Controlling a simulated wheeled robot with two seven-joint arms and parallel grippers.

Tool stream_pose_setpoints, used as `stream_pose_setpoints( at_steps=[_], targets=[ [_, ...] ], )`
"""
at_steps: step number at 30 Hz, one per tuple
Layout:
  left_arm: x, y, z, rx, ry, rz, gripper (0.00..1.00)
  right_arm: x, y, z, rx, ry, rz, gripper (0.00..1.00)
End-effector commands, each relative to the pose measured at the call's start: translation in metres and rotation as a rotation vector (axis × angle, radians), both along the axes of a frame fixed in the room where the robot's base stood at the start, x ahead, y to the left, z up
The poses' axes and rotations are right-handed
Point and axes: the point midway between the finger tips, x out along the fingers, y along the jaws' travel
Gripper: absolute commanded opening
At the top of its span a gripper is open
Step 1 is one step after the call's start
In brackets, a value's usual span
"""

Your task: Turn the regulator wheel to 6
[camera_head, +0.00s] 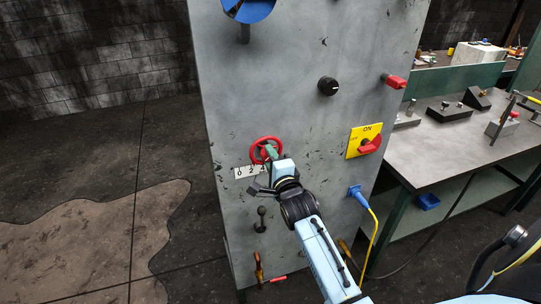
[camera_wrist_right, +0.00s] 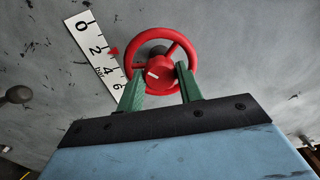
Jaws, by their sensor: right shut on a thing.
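The red regulator wheel (camera_head: 266,150) is mounted on the front of the grey panel. It shows closer in the wrist view (camera_wrist_right: 188,45), with a short white mark on its red hub pointing to the left. A white scale plate (camera_head: 246,171) with the numbers 0, 2, 4 and 6 lies to the left of the wheel, also in the wrist view (camera_wrist_right: 92,48). A small red pointer (camera_wrist_right: 114,51) sits beside the scale between 2 and 4. My right gripper (camera_wrist_right: 160,80) has its green fingers at the near side of the wheel, shut on it. My left gripper is not in view.
The grey panel (camera_head: 300,60) also carries a black knob (camera_head: 327,86), a red handle (camera_head: 394,81), a yellow plate with a red switch (camera_head: 369,146) and a blue plug with a yellow cable (camera_head: 355,192). A workbench (camera_head: 450,135) stands at the right.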

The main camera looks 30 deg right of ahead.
Motion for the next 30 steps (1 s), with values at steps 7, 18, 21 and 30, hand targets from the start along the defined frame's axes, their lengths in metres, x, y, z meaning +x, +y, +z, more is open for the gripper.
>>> stream_pose_setpoints(
  at_steps=[7, 18, 21, 30],
  targets=[
    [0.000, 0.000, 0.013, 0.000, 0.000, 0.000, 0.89, 0.000, 0.000, 0.001, -0.228, 0.057, -0.001, 0.13],
    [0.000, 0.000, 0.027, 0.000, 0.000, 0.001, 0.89, 0.000, 0.000, 0.000, -0.572, 0.140, 0.001, 0.13],
    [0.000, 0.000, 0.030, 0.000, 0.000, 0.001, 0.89, 0.000, 0.000, 0.000, -0.665, 0.161, 0.001, 0.13],
    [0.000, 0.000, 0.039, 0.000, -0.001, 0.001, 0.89, 0.000, -0.001, -0.001, -0.943, 0.228, 0.001, 0.13]
  ],
)
